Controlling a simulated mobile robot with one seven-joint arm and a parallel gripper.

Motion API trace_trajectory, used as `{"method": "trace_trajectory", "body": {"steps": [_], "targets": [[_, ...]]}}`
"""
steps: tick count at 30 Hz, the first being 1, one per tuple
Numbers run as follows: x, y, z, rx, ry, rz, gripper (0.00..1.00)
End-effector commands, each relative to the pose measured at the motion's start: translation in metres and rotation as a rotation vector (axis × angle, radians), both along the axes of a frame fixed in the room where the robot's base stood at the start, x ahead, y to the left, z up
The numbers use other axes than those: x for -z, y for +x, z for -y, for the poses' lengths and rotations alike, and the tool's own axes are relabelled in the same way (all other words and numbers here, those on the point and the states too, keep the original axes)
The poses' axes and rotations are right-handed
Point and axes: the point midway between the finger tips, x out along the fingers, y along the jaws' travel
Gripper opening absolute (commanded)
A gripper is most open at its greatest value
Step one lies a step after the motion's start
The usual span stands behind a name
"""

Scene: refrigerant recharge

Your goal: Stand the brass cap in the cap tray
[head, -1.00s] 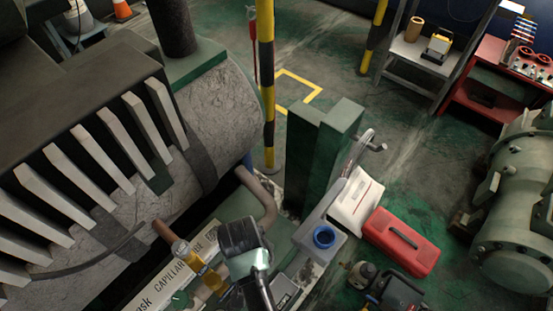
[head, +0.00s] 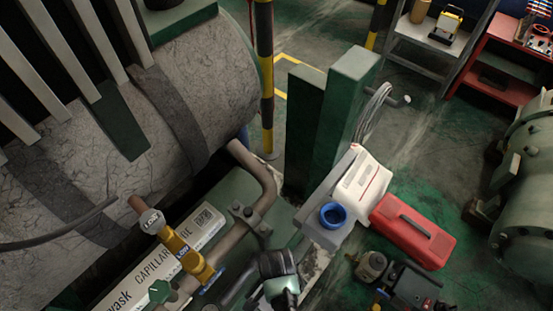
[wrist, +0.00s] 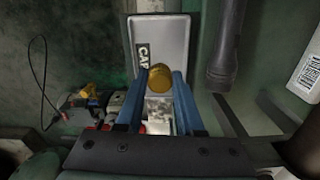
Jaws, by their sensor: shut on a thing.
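In the wrist view, my gripper (wrist: 160,74) has its two blue fingers shut on the brass cap (wrist: 160,80), a small round golden piece between the fingertips. The grey cap tray (wrist: 170,35), with a dark label reading "CAP", lies beyond and below the fingertips. The cap overlaps the tray's near part in this view; I cannot tell whether it touches the tray. In the head view, only a dark end part of my arm shows at the bottom edge; the fingers, cap and tray cannot be made out there.
A brass valve (head: 185,250) on a pipe stands left of my arm in the head view. A dark pipe (wrist: 226,45) rises right of the tray.

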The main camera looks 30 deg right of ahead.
Motion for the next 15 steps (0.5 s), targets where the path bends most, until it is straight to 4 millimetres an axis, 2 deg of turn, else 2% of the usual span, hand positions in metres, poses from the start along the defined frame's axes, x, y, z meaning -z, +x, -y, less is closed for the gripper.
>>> {"method": "trace_trajectory", "body": {"steps": [8, 15], "targets": [[0.036, 0.001, 0.0, -0.001, 0.0, 0.001, 0.0], [0.037, 0.001, 0.0, -0.002, -0.001, 0.001, 0.0]]}}
